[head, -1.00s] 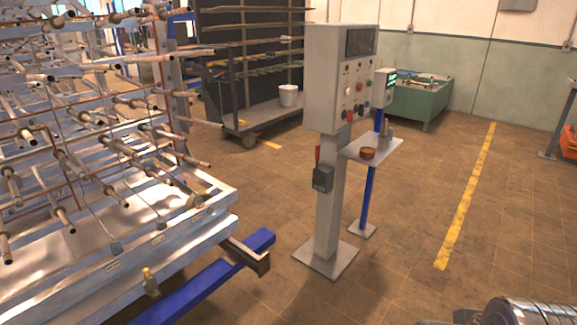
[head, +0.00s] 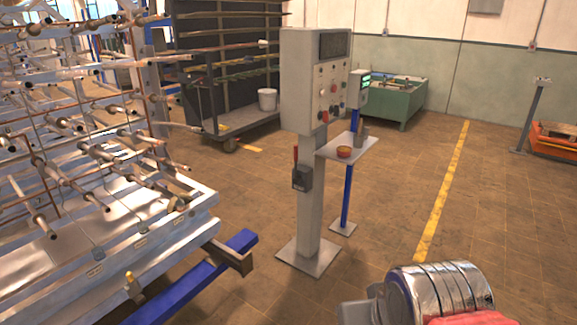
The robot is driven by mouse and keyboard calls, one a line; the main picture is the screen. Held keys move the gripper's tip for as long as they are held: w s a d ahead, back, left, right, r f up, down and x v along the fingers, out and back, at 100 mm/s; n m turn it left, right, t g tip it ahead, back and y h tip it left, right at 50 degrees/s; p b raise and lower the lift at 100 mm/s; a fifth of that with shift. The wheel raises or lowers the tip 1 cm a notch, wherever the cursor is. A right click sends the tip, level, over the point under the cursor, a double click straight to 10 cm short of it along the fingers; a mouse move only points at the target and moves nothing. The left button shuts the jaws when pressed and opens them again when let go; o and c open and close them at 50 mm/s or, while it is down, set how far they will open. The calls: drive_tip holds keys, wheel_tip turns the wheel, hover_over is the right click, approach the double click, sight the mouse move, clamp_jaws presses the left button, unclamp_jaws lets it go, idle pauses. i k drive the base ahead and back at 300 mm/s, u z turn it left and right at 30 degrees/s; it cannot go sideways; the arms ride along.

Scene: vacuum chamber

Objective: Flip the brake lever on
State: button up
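A small lever with a red handle (head: 295,155) stands about upright on a dark grey box (head: 302,178). The box is fixed low on the left side of the grey control pedestal's post (head: 311,210). I take this to be the brake lever; no label on it can be read. My gripper is not in view. Part of my arm, with a shiny ribbed cylinder and a red piece, shows at the bottom right, well apart from the lever.
A control box (head: 312,80) with buttons tops the post. A small shelf (head: 335,156) holding a round container juts right. A blue beam (head: 190,280) and a rack of metal rods (head: 100,150) are at left. Open tiled floor lies right of the pedestal.

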sight(297, 179)
drive_tip(key=u, duration=0.3)
drive_tip(key=i, duration=0.8)
drive_tip(key=u, duration=0.65)
drive_tip(key=i, duration=1.55)
drive_tip(key=z, duration=0.3)
drive_tip(key=i, duration=0.8)
drive_tip(key=z, duration=0.3)
